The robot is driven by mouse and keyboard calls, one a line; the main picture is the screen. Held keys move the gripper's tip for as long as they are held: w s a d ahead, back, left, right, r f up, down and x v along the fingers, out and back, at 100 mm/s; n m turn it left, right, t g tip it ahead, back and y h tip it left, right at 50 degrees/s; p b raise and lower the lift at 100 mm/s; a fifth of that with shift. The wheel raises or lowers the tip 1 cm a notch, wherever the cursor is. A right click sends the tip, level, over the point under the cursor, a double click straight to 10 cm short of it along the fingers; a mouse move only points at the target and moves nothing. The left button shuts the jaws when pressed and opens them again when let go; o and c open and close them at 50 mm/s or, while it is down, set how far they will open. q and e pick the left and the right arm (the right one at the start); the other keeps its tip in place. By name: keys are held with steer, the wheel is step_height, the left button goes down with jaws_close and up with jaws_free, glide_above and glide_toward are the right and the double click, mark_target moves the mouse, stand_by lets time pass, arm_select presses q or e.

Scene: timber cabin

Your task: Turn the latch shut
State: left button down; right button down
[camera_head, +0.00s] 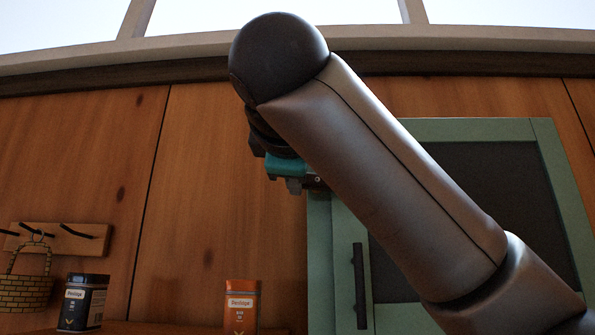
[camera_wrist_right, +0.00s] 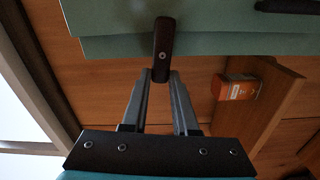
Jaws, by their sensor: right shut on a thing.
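The latch (camera_wrist_right: 163,40) is a short dark brown bar with a screw on it, at the upper middle of the right wrist view. It lies across the edge of the green cabinet (camera_wrist_right: 225,45), square to that edge. In the head view the latch (camera_head: 316,181) is a small dark piece at the cabinet's upper left, mostly hidden. My right gripper (camera_wrist_right: 160,75) is shut on the latch's near end. In the head view my right gripper (camera_head: 292,182) is partly covered by my right arm. My left gripper is out of view.
The cabinet door has a dark panel (camera_head: 470,190) and a black handle (camera_head: 360,286). An orange tin (camera_head: 241,305) and a black tin (camera_head: 84,302) stand at lower left. A basket (camera_head: 27,292) hangs from a peg rack (camera_head: 60,237).

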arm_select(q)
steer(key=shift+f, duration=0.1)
arm_select(e)
steer(key=shift+f+n, duration=0.2)
steer(key=shift+n, duration=0.4)
steer(key=c, duration=0.7)
jaws_free()
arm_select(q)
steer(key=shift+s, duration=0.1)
arm_select(e)
steer(key=shift+w, duration=0.1)
